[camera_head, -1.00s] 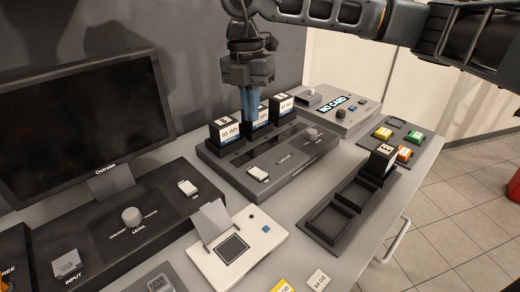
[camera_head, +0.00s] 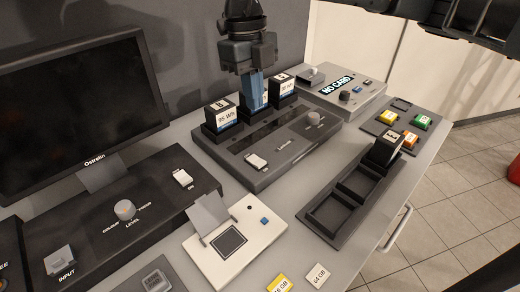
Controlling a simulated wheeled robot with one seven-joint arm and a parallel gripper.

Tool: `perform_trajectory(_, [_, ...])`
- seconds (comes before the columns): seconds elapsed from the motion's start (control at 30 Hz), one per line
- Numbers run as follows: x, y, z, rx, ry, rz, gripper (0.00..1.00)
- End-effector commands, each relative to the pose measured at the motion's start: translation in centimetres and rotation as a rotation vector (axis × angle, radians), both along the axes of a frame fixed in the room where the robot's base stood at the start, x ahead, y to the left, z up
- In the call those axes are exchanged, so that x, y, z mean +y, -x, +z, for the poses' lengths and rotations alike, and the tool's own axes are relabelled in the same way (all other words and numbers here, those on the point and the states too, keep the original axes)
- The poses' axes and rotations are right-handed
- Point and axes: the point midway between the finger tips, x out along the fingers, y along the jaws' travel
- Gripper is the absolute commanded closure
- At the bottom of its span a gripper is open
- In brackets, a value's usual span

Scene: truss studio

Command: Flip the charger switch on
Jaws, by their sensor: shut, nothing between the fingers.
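The charger (camera_head: 264,166) is a dark grey box on the table with several battery slots along its back. A white rocker switch (camera_head: 256,161) sits at the front left of its top, and a round knob (camera_head: 314,118) at its right. Labelled batteries stand in the slots, one at left (camera_head: 222,115) and one at right (camera_head: 284,89); another between them is mostly hidden by my fingers. My gripper (camera_head: 252,102) is shut and points down at the middle slot, behind the switch and apart from it. I cannot tell whether the fingers touch the middle battery.
A monitor (camera_head: 80,110) and a dark console (camera_head: 95,225) stand at left. A white card reader (camera_head: 262,262) with a raised flap is in front. A grey box reading NO CARD (camera_head: 352,105) is behind right. A dark tray (camera_head: 330,208) holds one battery at its far end.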

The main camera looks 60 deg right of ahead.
Motion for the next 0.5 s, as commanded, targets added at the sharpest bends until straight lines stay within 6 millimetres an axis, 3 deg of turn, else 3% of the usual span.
perform_trajectory(0.27, [0.0, 0.1, -0.9, 0.002, -0.001, -0.002, 1.0])
perform_trajectory(0.5, [0.3, 0.6, -4.8, 0.003, -0.005, -0.002, 1.0])
